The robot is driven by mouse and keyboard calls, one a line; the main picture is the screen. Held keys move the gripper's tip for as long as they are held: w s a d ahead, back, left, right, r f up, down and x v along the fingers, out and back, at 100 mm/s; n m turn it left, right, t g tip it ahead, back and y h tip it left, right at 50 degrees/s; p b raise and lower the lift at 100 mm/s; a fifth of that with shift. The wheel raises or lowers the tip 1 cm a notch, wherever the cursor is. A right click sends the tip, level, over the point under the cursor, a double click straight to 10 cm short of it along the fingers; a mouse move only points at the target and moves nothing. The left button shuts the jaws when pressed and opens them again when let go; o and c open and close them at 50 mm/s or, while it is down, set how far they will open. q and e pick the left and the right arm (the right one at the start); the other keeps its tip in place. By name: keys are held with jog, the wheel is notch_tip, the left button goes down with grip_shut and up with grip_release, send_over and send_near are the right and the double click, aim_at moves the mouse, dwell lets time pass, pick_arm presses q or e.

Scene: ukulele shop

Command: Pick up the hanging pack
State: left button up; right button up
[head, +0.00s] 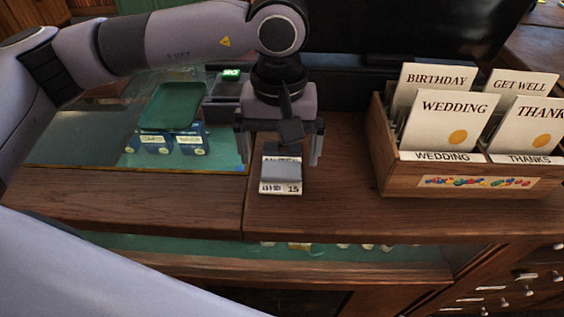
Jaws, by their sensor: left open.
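A small pack (281,171) lies on the wooden counter in the middle of the head view. The gripper is open and holds nothing. It partly hides the far end of the pack. I cannot tell how high the fingertips are above the counter. My right gripper is not in view.
A wooden card box (400,179) with greeting cards stands to the right on the counter (345,212). A green scale-like tray (172,106) and a dark device with a green display (231,73) are at the left. A dark screen (400,25) stands behind. The counter's front edge is near.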

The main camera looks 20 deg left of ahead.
aim_at(281, 171)
pick_arm(q)
jog(key=shift+d+f+p, duration=0.1)
jog(key=shift+f+p, duration=0.2)
jog(key=shift+f, duration=1.65)
jog(key=c, duration=1.1)
jog(key=shift+o, duration=0.2)
jog(key=shift+r, duration=0.1)
